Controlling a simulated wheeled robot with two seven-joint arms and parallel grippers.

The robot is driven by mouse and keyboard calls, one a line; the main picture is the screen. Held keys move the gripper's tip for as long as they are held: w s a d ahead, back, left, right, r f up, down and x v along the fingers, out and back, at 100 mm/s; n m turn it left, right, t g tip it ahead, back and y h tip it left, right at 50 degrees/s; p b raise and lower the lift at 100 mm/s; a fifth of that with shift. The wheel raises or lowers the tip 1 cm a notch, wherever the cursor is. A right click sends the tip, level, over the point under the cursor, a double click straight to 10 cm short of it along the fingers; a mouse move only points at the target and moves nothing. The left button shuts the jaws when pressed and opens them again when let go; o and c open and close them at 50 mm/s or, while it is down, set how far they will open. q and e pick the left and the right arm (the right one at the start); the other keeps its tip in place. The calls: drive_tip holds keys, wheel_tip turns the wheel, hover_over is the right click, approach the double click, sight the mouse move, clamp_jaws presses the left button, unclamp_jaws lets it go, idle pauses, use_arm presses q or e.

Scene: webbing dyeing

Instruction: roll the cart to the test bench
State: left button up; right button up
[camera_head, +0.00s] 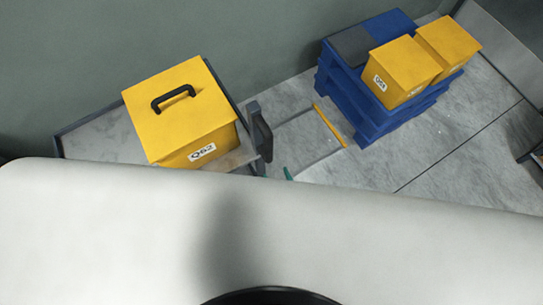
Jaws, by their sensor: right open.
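The cart (98,140) is at the left, a grey top with a dark raised rim, partly hidden by my white body. My left gripper is out of view. No test bench can be made out for sure.
A rectangular outline with a yellow side (329,126) lies between cart and crates. A wall runs behind.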

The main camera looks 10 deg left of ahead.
drive_tip(key=shift+v, duration=1.5)
